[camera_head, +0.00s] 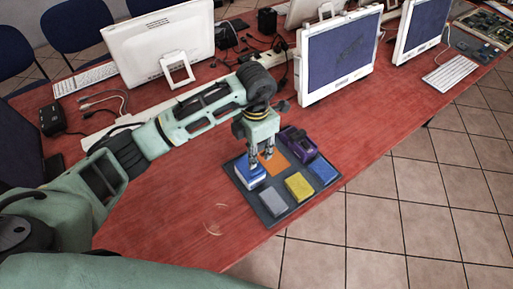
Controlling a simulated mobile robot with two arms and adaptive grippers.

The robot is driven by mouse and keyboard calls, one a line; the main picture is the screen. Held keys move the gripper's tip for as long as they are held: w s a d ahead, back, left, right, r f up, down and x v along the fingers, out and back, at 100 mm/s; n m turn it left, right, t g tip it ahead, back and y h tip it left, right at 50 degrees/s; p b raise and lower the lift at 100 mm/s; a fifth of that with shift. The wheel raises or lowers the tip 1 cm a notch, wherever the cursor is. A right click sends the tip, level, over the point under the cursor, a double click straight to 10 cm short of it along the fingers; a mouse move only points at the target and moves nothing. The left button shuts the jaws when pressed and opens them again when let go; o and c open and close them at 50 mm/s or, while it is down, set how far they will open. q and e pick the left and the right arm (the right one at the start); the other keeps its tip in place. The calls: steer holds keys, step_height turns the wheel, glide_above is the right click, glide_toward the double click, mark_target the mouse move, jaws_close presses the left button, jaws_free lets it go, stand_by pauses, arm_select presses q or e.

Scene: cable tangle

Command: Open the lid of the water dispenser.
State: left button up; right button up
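No water dispenser or lid that I can recognise shows in this view. My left arm reaches in from the left over the red table (160,225). My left gripper (261,161) points down over a dark tray (272,218), with its two fingers apart. One finger is in front of the far edge of a blue and white block (250,174), and the other is in front of an orange patch (274,165). Whether the fingers touch the block is unclear. My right gripper is not in view.
The tray also holds a purple device (298,142) and grey (272,201), yellow (299,186) and blue (323,171) blocks. Monitors (338,56), keyboards (450,73) and tangled cables (105,98) stand behind. The table front left of the tray is clear.

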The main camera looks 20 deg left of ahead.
mark_target(256, 171)
arm_select(q)
steer(key=shift+s+f, duration=0.15)
steer(key=shift+f, duration=0.1)
steer(key=f, duration=0.1)
steer(key=s+f+p, duration=0.1)
steer(key=f, duration=0.2)
steer(key=shift+s+d+f+p, duration=0.15)
steer(key=shift+d+f+p, duration=0.05)
steer(key=shift+d+p, duration=0.1)
steer(key=shift+w+a+f, duration=0.1)
steer(key=shift+w+f, duration=0.15)
steer(key=shift+f, duration=0.9)
steer(key=c, duration=0.4)
jaws_close()
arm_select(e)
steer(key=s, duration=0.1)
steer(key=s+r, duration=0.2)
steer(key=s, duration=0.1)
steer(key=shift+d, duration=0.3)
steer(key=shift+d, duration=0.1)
